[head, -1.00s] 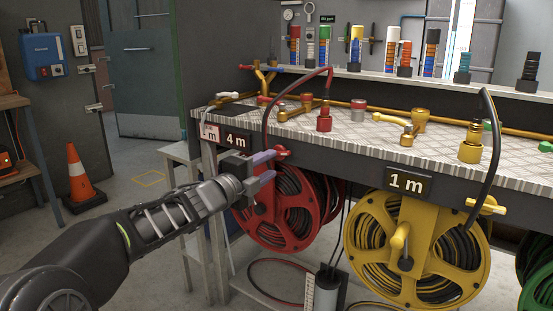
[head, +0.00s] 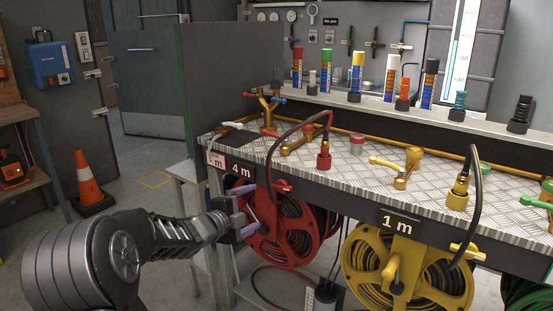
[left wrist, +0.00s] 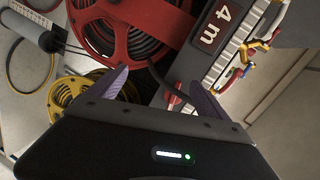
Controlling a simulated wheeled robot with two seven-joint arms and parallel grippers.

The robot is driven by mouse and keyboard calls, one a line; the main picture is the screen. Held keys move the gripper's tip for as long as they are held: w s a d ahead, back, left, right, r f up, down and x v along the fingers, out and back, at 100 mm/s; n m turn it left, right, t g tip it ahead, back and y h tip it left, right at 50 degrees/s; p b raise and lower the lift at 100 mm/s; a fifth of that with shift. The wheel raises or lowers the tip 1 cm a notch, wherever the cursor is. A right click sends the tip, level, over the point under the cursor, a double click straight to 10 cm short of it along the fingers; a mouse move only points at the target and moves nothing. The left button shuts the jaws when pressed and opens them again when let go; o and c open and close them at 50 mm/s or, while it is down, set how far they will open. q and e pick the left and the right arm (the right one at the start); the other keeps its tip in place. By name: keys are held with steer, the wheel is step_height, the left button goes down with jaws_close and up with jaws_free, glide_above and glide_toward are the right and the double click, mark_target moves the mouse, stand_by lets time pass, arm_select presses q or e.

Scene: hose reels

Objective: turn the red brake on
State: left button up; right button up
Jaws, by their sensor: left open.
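The red hose reel (head: 290,235) hangs under the bench's front edge, below the "4 m" sign (head: 240,169). A small red lever (head: 281,186), which looks like its brake, sits at the top of the reel. My left gripper (head: 256,208) is open and empty at the reel's left side. Its purple fingers are one above the other, with the upper one left of the lever. Contact cannot be told. In the left wrist view the red reel (left wrist: 125,30) lies beyond the open left gripper (left wrist: 160,78). My right gripper is not in view.
A yellow reel (head: 405,275) under the "1 m" sign (head: 401,222) hangs to the right, with a yellow lever (head: 467,252). A black hose (head: 268,165) loops down over the bench edge near my gripper. An orange cone (head: 88,180) stands at left.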

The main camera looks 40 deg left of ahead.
mark_target(279, 187)
arm_select(q)
steer(key=d+r+n+t+p, duration=0.1)
steer(key=n+p, duration=0.2)
steer(key=n, duration=0.2)
steer(key=d+r+n+t+p, duration=0.1)
steer(key=n+p, duration=0.3)
steer(key=n, duration=0.2)
steer(key=d+r+n+h+p, duration=0.1)
steer(key=r+n+p, duration=0.1)
steer(key=n, duration=0.3)
steer(key=shift+s+d+n+t+p, duration=0.2)
steer(key=shift+d+n+t+p, duration=0.15)
steer(key=shift+p, duration=0.3)
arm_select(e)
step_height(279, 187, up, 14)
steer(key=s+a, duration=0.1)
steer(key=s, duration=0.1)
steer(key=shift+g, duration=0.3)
arm_select(q)
steer(key=shift+w, duration=0.1)
steer(key=w, duration=0.7)
steer(key=shift+w+a, duration=0.15)
steer(key=shift+w, duration=0.15)
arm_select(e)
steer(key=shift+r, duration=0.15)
